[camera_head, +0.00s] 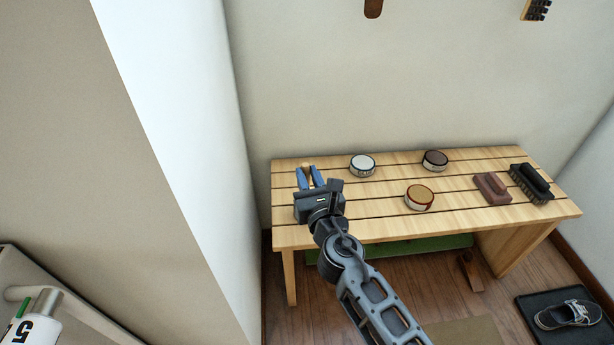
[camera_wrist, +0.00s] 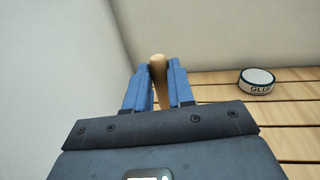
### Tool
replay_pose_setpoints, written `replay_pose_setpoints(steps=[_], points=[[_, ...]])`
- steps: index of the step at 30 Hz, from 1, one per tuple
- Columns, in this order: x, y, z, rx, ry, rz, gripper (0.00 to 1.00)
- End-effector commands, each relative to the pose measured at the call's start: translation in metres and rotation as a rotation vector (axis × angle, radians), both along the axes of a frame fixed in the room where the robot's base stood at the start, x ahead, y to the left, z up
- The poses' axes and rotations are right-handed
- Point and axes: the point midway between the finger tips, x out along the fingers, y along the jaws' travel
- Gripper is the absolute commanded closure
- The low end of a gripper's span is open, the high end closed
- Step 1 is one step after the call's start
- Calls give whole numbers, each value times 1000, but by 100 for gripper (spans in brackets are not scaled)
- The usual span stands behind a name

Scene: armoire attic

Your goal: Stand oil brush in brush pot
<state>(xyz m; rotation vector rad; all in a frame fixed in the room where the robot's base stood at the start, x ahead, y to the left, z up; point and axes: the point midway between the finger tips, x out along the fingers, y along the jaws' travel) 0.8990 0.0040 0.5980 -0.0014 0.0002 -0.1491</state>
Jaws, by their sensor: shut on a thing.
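My gripper (camera_head: 310,174) is at the left end of the slatted wooden bench. Its blue fingers are shut on a light wooden, round-ended handle, which appears to be the oil brush (camera_wrist: 158,68). In the wrist view the handle stands roughly upright between my fingers (camera_wrist: 160,85). The brush's lower end is hidden behind my gripper. I cannot make out a brush pot in either view. My gripper covers part of the bench's left end.
The bench (camera_head: 383,205) carries a white-lidded tin (camera_head: 362,165), a dark-lidded tin (camera_head: 435,160), a tan-lidded tin (camera_head: 419,197), a reddish-brown block (camera_head: 492,188) and a dark bristled brush (camera_head: 531,182). Walls rise behind and left. A shoe (camera_head: 568,314) lies on a floor mat.

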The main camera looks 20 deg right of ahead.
Motion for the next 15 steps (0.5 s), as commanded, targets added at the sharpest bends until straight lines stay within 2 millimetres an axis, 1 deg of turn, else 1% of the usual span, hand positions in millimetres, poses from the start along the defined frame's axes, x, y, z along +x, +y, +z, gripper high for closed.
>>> replay_pose_setpoints(steps=[7, 8, 15], points=[[0, 0, 0, 0, 0, 0, 100], [0, 0, 0, 0, 0, 0, 74], [0, 0, 0, 0, 0, 0, 51]])
